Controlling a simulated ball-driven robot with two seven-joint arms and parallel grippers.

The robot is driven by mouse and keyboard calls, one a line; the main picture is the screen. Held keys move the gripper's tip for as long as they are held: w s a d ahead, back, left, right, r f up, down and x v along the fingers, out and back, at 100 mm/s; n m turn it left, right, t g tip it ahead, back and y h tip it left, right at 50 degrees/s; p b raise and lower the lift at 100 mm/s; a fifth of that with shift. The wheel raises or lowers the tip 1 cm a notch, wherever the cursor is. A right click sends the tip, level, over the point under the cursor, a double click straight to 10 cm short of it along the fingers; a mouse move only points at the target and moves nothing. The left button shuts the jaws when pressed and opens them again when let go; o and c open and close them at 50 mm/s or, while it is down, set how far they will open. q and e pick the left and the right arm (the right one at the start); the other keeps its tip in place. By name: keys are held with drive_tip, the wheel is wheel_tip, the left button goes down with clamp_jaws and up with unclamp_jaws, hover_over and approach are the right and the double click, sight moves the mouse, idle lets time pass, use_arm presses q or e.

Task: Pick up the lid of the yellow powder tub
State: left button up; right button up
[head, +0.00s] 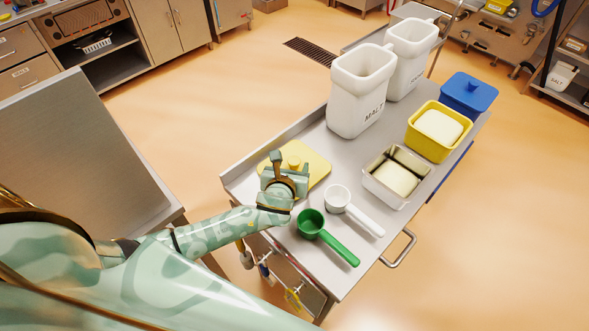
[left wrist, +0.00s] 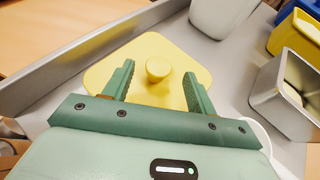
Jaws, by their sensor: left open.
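The yellow lid (head: 318,168) lies flat on the metal table, near its left end. It has a round knob (head: 294,160) on top. In the left wrist view the lid (left wrist: 150,50) and its knob (left wrist: 158,68) show clearly. My left gripper (head: 280,165) is over the lid. In the left wrist view its two fingers (left wrist: 157,82) are open on either side of the knob, with gaps to it. The yellow tub (head: 430,150) stands uncovered at the right of the table with pale powder in it. My right gripper is not in view.
A green scoop (head: 312,222) and a white scoop (head: 338,197) lie close beside my left gripper. A metal tin (head: 379,190), a blue lidded tub (head: 468,93) and two tall white containers, one marked MALT (head: 352,110), stand farther along the table (head: 305,130).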

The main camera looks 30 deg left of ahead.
sight(294, 163)
use_arm(q)
drive_tip(key=b+x, duration=0.1)
drive_tip(key=x, duration=0.4)
drive_tip(key=shift+s+f+b, duration=0.1)
drive_tip(key=shift+f+b, duration=0.3)
drive_tip(key=shift+s+r, duration=0.1)
drive_tip(key=shift+r, duration=0.05)
drive_tip(key=c, duration=1.1)
drive_tip(key=shift+o, duration=0.2)
drive_tip(key=shift+r, duration=0.1)
